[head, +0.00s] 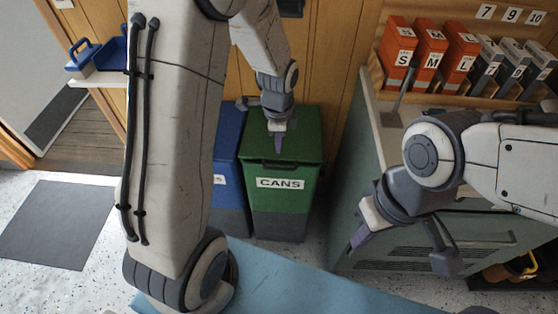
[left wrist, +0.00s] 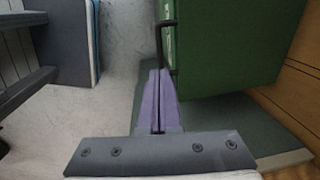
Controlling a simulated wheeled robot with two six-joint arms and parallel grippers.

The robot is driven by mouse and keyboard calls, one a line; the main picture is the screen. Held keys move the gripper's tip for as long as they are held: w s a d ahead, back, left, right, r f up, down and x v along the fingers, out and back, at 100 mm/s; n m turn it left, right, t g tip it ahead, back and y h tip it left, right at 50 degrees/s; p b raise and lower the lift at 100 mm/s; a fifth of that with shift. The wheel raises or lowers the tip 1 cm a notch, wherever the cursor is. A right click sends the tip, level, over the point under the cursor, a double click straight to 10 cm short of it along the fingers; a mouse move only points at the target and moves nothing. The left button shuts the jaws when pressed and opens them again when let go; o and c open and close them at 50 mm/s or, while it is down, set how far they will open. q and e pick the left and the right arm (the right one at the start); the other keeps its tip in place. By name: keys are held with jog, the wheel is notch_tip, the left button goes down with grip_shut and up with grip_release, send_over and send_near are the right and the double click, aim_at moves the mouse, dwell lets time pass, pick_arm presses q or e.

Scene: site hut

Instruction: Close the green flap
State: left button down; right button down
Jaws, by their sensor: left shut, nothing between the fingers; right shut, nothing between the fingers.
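The green bin (head: 285,190) with a white CANS label stands on the floor in the middle of the head view. Its green flap (head: 304,140) lies over the top and looks flat; I cannot tell whether a small gap is left. A dark handle (head: 275,164) is at its front edge. My left gripper (head: 278,148) is shut and empty, pointing down over the flap. In the left wrist view its purple fingers (left wrist: 159,75) are close to the black handle (left wrist: 161,38); I cannot tell if they touch. My right gripper (head: 359,238) is shut and empty, right of the bin.
A blue bin (head: 229,160) stands directly left of the green one. A grey-green cabinet (head: 345,190) is to the right, with orange and grey box files (head: 430,48) above it. A wood wall (head: 338,60) is behind. A dark mat (head: 58,225) lies on the floor at left.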

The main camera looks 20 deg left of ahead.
aim_at(280, 168)
pick_arm(q)
jog(key=f, duration=0.6)
jog(key=w+f, duration=0.1)
jog(key=f, duration=0.2)
jog(key=shift+a+f+b, duration=0.1)
jog(key=shift+b, duration=0.2)
